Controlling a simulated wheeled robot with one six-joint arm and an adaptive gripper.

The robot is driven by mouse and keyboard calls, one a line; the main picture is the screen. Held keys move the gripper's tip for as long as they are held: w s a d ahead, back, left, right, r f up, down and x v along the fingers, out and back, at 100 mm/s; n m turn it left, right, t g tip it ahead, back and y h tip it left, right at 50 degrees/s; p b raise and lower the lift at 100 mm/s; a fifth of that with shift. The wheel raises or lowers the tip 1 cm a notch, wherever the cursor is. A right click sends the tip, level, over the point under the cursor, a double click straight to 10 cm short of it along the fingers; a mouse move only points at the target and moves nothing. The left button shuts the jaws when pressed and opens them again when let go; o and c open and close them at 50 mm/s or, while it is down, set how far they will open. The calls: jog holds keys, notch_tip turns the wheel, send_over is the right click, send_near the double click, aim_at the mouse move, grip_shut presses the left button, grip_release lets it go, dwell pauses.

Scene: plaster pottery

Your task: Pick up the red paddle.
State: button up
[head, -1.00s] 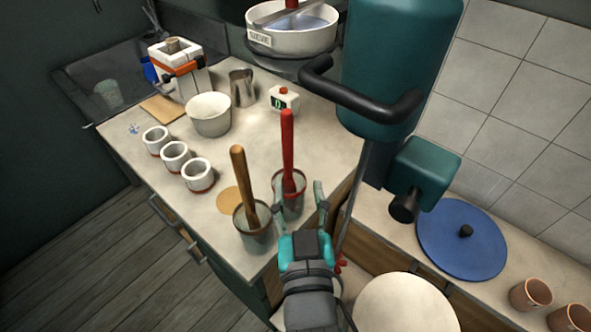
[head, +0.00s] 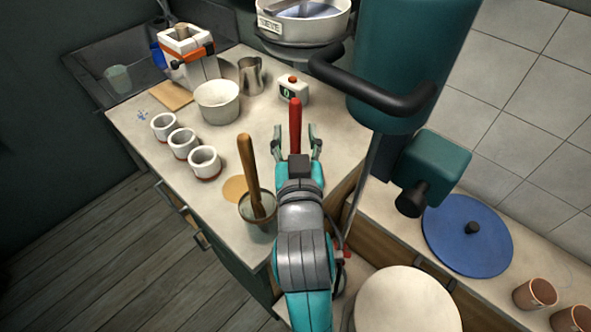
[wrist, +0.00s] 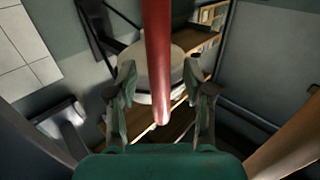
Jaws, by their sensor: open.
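The red paddle (head: 295,118) stands upright on the counter, and only its upper handle shows in the head view. Its lower part and the cup around it are hidden behind my arm. My gripper (head: 296,145) is open, with one finger on each side of the red handle in that view. In the wrist view, the red handle (wrist: 158,60) runs from the top edge down between the spread fingers of my gripper (wrist: 160,100). Gaps show on both sides of it there.
A brown wooden paddle (head: 252,175) leans in a cup (head: 258,226) just left of my arm. A teal machine (head: 412,65) with a black handle overhangs at right.

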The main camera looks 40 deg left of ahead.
jog(key=shift+w+a, duration=0.3)
jog(key=shift+w, duration=0.1)
grip_shut()
